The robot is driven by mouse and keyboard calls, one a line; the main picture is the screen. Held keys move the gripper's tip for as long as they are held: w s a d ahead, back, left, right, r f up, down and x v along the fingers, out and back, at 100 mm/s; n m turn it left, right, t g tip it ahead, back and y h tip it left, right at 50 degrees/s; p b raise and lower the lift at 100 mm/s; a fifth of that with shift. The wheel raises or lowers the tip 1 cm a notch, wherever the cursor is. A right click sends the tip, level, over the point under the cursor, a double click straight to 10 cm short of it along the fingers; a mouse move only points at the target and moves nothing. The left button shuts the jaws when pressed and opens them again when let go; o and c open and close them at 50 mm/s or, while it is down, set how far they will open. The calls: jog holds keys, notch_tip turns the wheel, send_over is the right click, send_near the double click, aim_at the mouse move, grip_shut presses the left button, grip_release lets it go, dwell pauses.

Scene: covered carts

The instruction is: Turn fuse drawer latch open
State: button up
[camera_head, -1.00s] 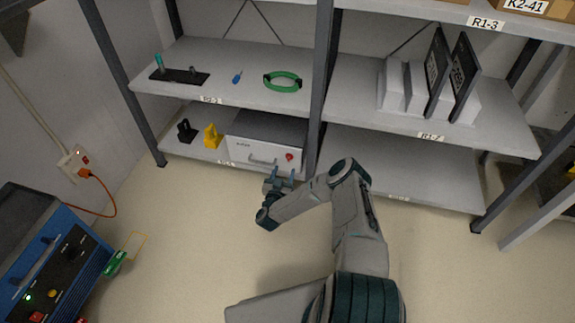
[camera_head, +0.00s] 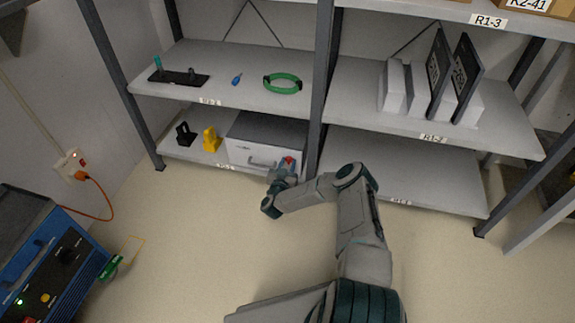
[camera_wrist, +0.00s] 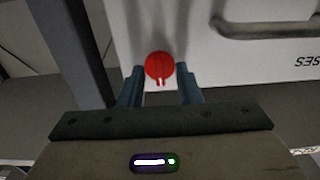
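The fuse drawer (camera_head: 266,135) is a box with a white front and grey top on the lower left shelf. Its bar handle (camera_head: 262,162) is on the front. The latch is a red round knob (camera_wrist: 159,66) on the drawer front, and it also shows in the head view (camera_head: 289,160). My gripper (camera_wrist: 160,88) is at the drawer front with its two blue fingers apart, one on each side of the red knob's lower part. A gap shows between the fingers, and I cannot tell whether either finger touches the knob. The drawer appears closed.
A yellow padlock-like object (camera_head: 211,140) and a black one (camera_head: 185,134) stand left of the drawer. A dark shelf post (camera_head: 316,110) rises just right of it. The lower right shelf (camera_head: 400,170) is bare. A blue machine (camera_head: 50,250) stands at left.

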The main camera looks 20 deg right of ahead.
jog(key=shift+m, duration=0.4)
jog(key=m, duration=0.3)
jog(key=shift+m, duration=0.4)
jog(key=m, duration=0.4)
jog(key=shift+d+f, duration=0.1)
jog(key=shift+f, duration=0.05)
jog(key=m+b, duration=0.1)
jog(key=m, duration=0.4)
jog(key=shift+s, duration=0.1)
jog(key=shift+f+m+b, duration=0.1)
jog(key=shift+m+b, duration=0.3)
jog(key=shift+m, duration=1.5)
jog(key=o, duration=0.9)
jog(key=shift+o, duration=0.2)
